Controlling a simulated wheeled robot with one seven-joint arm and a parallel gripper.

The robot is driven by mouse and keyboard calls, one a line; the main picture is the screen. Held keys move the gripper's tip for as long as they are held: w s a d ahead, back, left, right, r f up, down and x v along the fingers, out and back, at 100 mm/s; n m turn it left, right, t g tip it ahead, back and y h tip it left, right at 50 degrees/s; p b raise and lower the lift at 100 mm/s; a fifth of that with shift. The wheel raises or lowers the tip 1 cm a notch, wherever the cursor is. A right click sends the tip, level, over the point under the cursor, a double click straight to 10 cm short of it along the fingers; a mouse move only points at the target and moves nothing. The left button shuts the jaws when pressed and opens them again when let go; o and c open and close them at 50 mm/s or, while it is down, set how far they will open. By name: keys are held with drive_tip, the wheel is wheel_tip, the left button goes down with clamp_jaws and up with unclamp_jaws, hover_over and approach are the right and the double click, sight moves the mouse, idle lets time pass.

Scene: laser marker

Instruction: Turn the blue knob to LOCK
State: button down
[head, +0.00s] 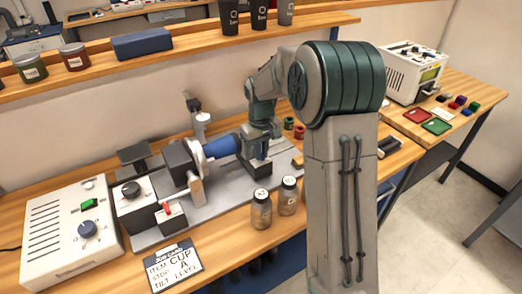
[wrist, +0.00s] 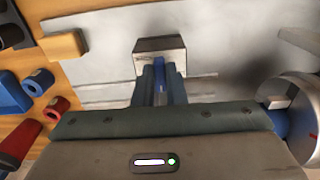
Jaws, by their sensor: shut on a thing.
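A grey block with a dark face (wrist: 160,50) lies just beyond the fingertips. In the head view my gripper (head: 259,146) points down over a dark block (head: 257,168) at the right end of the grey fixture plate (head: 215,190). I cannot read any LOCK mark.
A blue cup (head: 222,147) lies sideways in the fixture's round chuck (head: 195,155), close left of my gripper. Two jars (head: 261,208) stand in front of the plate. Red and green rings (head: 299,132) lie behind at right. A card (head: 173,265) lies at the front.

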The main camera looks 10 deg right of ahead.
idle(0.3)
drive_tip(key=c, duration=1.5)
unclamp_jaws()
drive_tip(key=shift+a, duration=0.1)
wheel_tip(320, 180, up, 14)
drive_tip(key=shift+f, duration=0.1)
wheel_tip(320, 180, up, 7)
drive_tip(key=p, duration=0.6)
drive_tip(key=shift+p, duration=0.35)
